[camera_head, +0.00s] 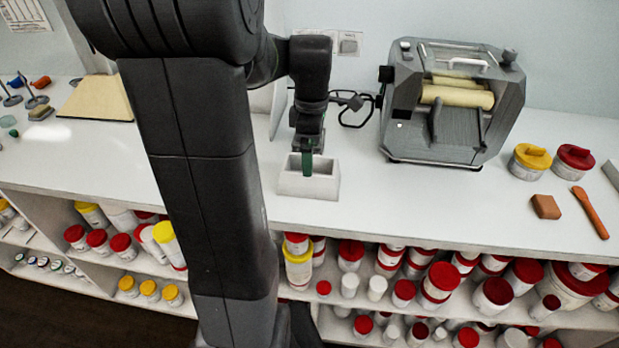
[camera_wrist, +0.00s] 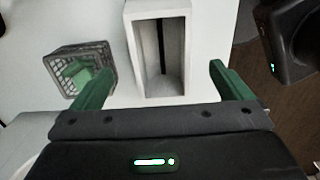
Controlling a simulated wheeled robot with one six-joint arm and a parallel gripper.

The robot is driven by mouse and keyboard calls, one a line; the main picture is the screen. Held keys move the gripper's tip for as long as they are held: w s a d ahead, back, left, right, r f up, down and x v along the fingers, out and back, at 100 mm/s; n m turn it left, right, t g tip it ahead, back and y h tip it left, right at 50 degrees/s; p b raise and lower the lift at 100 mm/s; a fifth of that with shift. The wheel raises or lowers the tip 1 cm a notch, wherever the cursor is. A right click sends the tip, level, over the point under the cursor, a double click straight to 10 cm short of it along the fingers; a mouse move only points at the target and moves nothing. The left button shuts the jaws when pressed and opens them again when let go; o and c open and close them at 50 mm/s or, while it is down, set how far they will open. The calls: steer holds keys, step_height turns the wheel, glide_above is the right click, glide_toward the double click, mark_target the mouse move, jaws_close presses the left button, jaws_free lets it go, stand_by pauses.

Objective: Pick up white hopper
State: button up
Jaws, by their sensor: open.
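The white hopper (camera_head: 308,187) is a small open-topped box on the white bench, near its front edge. In the wrist view the hopper (camera_wrist: 134,45) lies ahead, between the lines of my two green fingers, with a dark slot showing inside. My gripper (camera_head: 307,163) points down at the hopper in the head view and covers part of its opening. In the wrist view my gripper (camera_wrist: 160,72) is open, one finger on each side of the hopper with a gap to both. I cannot tell how far the fingertips are above it.
A grey lattice crate (camera_wrist: 65,55) stands left of the hopper in the wrist view, behind my left finger. A grey roller mill (camera_head: 440,125) stands to the right. Beyond it are lidded tubs (camera_head: 530,162) and a brown block (camera_head: 546,207). Shelves of jars lie below the bench.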

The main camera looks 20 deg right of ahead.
steer(key=f, duration=0.5)
steer(key=shift+a+f, duration=0.15)
steer(key=shift+a, duration=0.1)
steer(key=c, duration=1.2)
steer(key=shift+o, duration=0.2)
